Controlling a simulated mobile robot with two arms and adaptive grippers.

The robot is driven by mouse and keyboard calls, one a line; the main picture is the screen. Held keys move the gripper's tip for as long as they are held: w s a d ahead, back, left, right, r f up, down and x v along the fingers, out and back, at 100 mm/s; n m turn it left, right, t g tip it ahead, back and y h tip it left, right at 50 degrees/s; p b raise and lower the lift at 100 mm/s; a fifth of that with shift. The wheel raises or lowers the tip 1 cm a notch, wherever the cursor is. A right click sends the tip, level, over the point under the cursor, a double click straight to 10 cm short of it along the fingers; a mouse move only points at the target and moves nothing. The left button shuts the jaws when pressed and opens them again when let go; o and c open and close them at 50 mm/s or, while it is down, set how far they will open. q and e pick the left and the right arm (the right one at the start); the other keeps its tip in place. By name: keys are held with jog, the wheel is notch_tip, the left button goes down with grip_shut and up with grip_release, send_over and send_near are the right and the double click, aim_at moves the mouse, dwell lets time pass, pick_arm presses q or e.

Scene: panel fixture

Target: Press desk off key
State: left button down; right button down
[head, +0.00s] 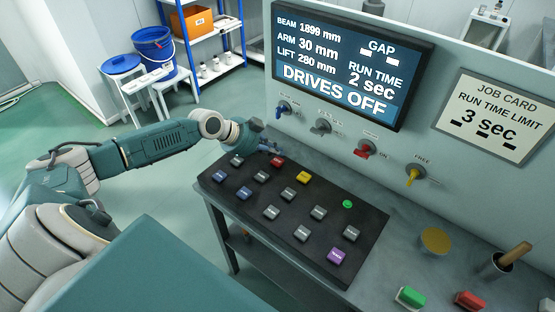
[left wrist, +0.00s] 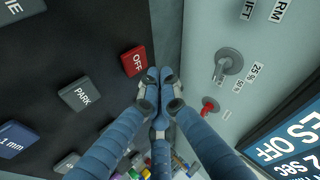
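The red OFF key (head: 277,161) sits near the back edge of the black desk panel (head: 285,240). In the left wrist view the OFF key (left wrist: 134,60) shows its white label clearly. My left gripper (head: 272,149) is over the back edge of the panel, just behind the red key. In the left wrist view its blue fingers (left wrist: 158,76) are together and empty, with the tips beside the key's lower right corner. I cannot tell whether they touch it. My right gripper is not in view.
Grey PARK (left wrist: 79,94) and blue 1 mm (left wrist: 14,140) keys lie near OFF. A yellow key (head: 303,177) and purple key (head: 337,256) share the panel. The screen (head: 345,65) reads DRIVES OFF. Wall levers, including a red one (head: 365,149), stand behind the panel.

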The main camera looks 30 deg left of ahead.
aim_at(276, 163)
pick_arm(q)
jog(key=shift+r+p, duration=1)
jog(key=shift+r, duration=1)
jog(key=shift+s+f, duration=0.1)
jog(key=shift+f, duration=0.05)
